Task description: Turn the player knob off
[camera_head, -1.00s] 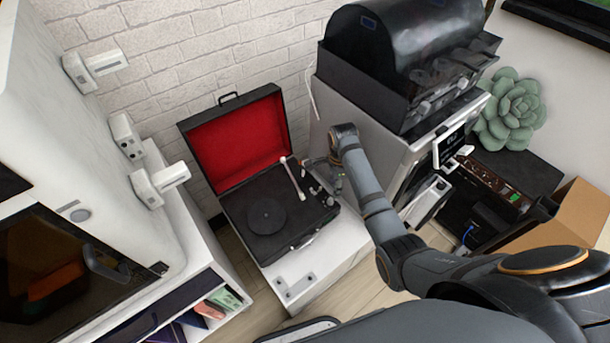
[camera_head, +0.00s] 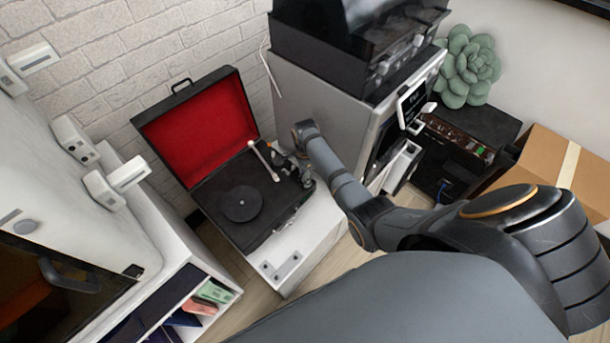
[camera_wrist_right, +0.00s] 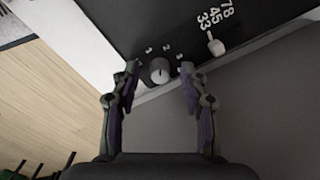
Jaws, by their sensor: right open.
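The record player (camera_head: 268,222) stands open on a white cabinet, its red-lined lid (camera_head: 200,130) raised. Its knob (camera_wrist_right: 158,71) is a small round dial on the black deck with a light pointer line, and the marks 1, 2 and 3 around it. In the right wrist view my right gripper (camera_wrist_right: 160,78) is open, with one fingertip on each side of the knob. I cannot tell whether either touches it. In the head view the right gripper (camera_head: 296,168) is over the deck's right side, and the knob is too small to make out. My left gripper is not in view.
A white speed lever (camera_wrist_right: 215,45) beside 33, 45 and 78 stands right of the knob. The tonearm (camera_head: 263,160) and the platter (camera_head: 241,204) lie left of my right gripper. A tall grey unit (camera_head: 315,95) stands close behind my arm.

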